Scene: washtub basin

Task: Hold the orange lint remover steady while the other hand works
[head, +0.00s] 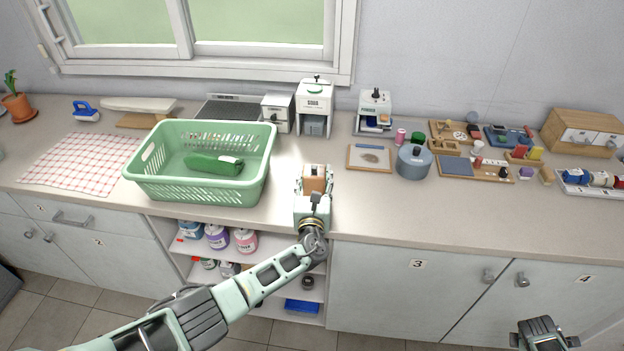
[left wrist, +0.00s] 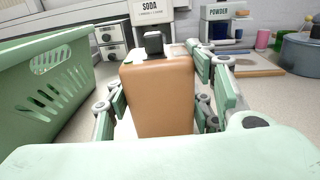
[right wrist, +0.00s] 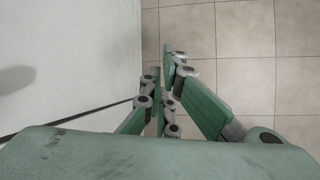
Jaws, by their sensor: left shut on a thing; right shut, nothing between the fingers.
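The orange-brown lint remover (head: 315,179), a blocky body with a black knob on top, is at the counter's front, right of the green basket. My left gripper (head: 314,187) is shut on it, with a finger on each side. The left wrist view shows the lint remover (left wrist: 160,95) upright between the green finger pads; its lower part is hidden by my gripper. I cannot tell whether it touches the counter. My right gripper (right wrist: 160,88) is shut and empty, low in front of the cabinets over the tiled floor; its wrist shows at the head view's lower right.
The green basket (head: 150,190) with a dark green item (head: 213,164) stands close left. The soda dispenser (head: 314,98) and powder dispenser (head: 375,105) are behind. A blue-grey pot (head: 414,163) and several small boards stand to the right. The counter just right of my left gripper is clear.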

